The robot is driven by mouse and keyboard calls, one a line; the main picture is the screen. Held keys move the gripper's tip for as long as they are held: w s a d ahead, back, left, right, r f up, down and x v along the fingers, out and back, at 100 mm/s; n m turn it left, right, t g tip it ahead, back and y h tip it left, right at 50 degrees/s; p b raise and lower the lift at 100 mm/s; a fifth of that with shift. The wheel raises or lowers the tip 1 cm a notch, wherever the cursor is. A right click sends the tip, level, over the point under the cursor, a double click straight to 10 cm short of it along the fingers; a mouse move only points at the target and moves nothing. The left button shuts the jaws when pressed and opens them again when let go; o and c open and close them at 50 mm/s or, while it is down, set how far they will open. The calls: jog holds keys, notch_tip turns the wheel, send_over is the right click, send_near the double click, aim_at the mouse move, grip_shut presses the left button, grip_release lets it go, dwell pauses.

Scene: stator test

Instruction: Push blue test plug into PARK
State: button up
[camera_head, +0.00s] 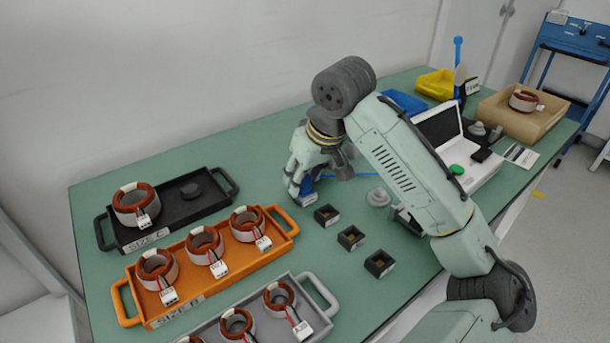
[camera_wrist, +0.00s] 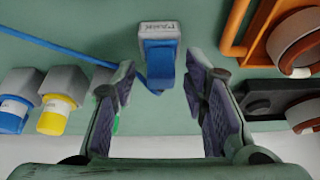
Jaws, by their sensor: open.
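The blue test plug (camera_wrist: 160,66) shows in the wrist view as a blue block at the front of a small grey holder marked PARK (camera_wrist: 158,32). A blue cable runs from near it to the left. Whether the plug is seated in the holder or only against it, I cannot tell. My gripper (camera_wrist: 165,92) is open, its fingers to either side below the plug in the picture, with a gap on both sides. In the head view my gripper (camera_head: 299,187) points down at the table, with a bit of blue beside it; it hides most of the plug and holder there.
Grey blocks with a blue (camera_wrist: 13,115) and a yellow end (camera_wrist: 55,115) stand at left in the wrist view; a green one is partly hidden. Small dark boxes (camera_head: 351,238), the orange tray (camera_head: 222,275) and the black tray (camera_head: 168,232) are nearby in the head view.

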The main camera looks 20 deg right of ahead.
jog(key=v, duration=1.2)
jog(key=shift+s+f, duration=0.1)
dwell(0.6)
